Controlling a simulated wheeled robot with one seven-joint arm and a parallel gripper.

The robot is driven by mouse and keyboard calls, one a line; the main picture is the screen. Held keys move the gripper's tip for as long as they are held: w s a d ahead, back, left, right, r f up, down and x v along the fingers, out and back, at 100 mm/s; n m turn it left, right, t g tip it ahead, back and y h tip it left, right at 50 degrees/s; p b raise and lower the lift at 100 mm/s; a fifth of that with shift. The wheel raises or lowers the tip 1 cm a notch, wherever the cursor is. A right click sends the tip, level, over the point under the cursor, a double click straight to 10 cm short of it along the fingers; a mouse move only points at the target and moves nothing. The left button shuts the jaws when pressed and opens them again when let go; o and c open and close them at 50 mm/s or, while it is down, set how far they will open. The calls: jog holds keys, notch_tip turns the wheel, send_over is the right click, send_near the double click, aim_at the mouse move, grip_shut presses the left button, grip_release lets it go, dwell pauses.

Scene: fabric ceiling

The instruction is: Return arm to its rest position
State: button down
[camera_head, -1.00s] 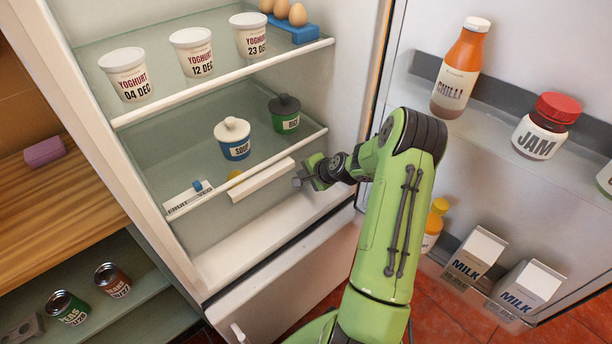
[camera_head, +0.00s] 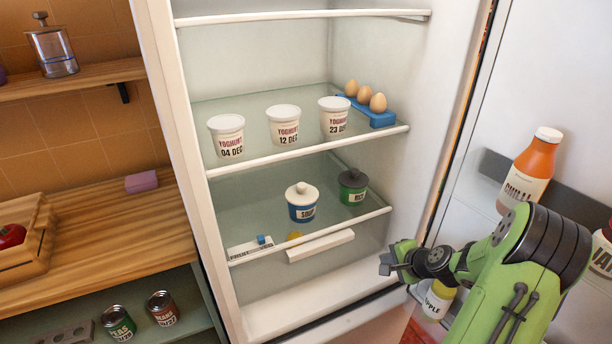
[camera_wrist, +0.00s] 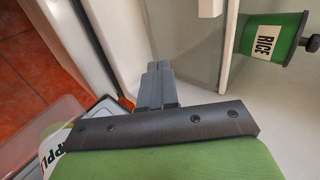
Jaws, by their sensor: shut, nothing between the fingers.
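My green arm reaches in from the lower right of the head view. My gripper (camera_head: 386,264) is at its end, in front of the open fridge's lower right edge, with its fingers pointing left. In the wrist view my gripper's grey fingers (camera_wrist: 158,75) are together and hold nothing. The green rice pot (camera_head: 352,188) stands on the lower fridge shelf, up and to the left of my gripper. It also shows at the right of the wrist view (camera_wrist: 270,38).
The lower shelf also holds a blue soup pot (camera_head: 302,204). Yoghurt tubs (camera_head: 284,126) and eggs (camera_head: 365,96) sit above. The open fridge door at right carries a chilli bottle (camera_head: 531,170) and an apple bottle (camera_head: 437,300), close to my arm.

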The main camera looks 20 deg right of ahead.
jog(key=s+a+r+n+g+p, duration=0.2)
jog(key=a+r+n, duration=0.3)
jog(key=a+r, duration=0.4)
jog(key=s+a+r+n+g+p, duration=0.25)
jog(key=a+r+n, duration=0.35)
jog(key=a+r, duration=0.3)
jog(key=s+a+r+n+p, duration=0.2)
jog(key=s+a+r+n, duration=0.1)
jog(key=s, duration=0.5)
jog(key=s+a+r+n+p, duration=0.1)
jog(key=s+a+r+n, duration=0.2)
jog(key=s+a+r, duration=0.2)
jog(key=s+r, duration=0.2)
jog(key=s, duration=0.2)
jog(key=shift+a+t+p, duration=0.25)
jog(key=shift+t+p, duration=0.1)
